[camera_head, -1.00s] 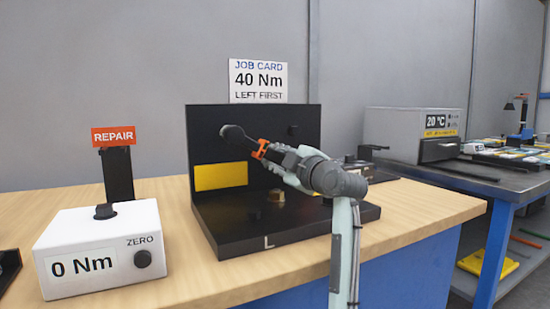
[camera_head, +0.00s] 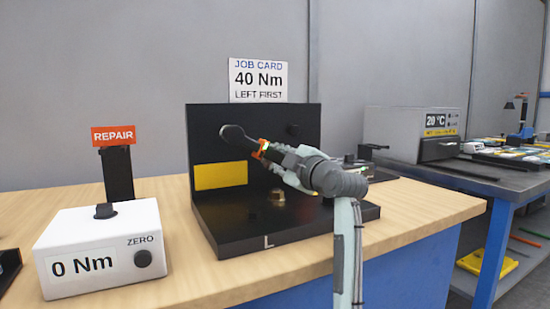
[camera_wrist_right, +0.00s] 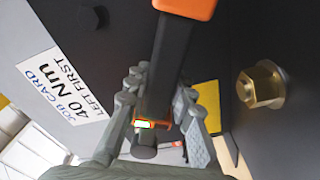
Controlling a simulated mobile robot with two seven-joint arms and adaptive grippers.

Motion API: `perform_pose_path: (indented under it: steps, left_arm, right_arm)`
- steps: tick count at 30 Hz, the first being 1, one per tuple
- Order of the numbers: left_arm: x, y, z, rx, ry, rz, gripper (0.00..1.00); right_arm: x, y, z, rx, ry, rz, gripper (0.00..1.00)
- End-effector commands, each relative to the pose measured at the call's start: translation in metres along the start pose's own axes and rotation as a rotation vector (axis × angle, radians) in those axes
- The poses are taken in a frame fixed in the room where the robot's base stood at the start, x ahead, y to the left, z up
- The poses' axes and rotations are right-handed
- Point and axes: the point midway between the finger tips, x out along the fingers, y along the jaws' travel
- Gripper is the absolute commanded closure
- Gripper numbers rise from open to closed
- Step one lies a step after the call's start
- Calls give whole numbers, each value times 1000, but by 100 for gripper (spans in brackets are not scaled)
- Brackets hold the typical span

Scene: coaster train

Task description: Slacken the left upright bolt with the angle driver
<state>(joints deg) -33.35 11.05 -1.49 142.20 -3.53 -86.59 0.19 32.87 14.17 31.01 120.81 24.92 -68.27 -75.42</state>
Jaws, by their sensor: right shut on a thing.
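The angle driver is a black tool with an orange band (camera_head: 261,149). Its round black head (camera_head: 233,132) is against the upright plate (camera_head: 262,115) at the left, covering the place of the left upright bolt, so I cannot see how it sits there. My right gripper (camera_head: 283,160) is shut on the driver. In the right wrist view the driver's black shaft (camera_wrist_right: 172,58) runs between the fingers, with a small lit patch on its orange part. The right upright bolt (camera_head: 293,130) is dark and bare. My left gripper is not in view.
A brass bolt (camera_head: 277,196) stands on the base plate (camera_head: 240,234) marked L, below my right gripper. A yellow panel (camera_head: 220,176) is on the upright. A white box (camera_head: 100,250) reading 0 Nm stands at left. The job card (camera_head: 258,81) says 40 Nm, left first.

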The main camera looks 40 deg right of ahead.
Motion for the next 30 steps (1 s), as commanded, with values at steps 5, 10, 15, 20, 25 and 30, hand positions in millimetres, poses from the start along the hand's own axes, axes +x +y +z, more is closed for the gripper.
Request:
perform_pose_path:
  steps: [5, 10, 15, 20, 25, 30]
  left_arm:
    - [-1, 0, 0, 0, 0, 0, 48]
    - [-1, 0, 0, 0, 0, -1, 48]
    - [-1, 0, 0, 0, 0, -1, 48]
    - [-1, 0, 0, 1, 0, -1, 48]
    - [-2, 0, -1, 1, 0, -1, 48]
    - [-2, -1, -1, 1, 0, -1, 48]
  right_arm:
    - [-5, 3, -2, -1, 3, 7, 100]
    - [-12, 3, -2, -1, 4, 8, 100]
    - [-20, 4, -3, 0, 5, 10, 100]
    - [-26, 4, -3, -1, 4, 10, 100]
    - [-33, 4, -3, 0, 3, 10, 100]
    - [-40, 4, -4, -1, 4, 10, 100]
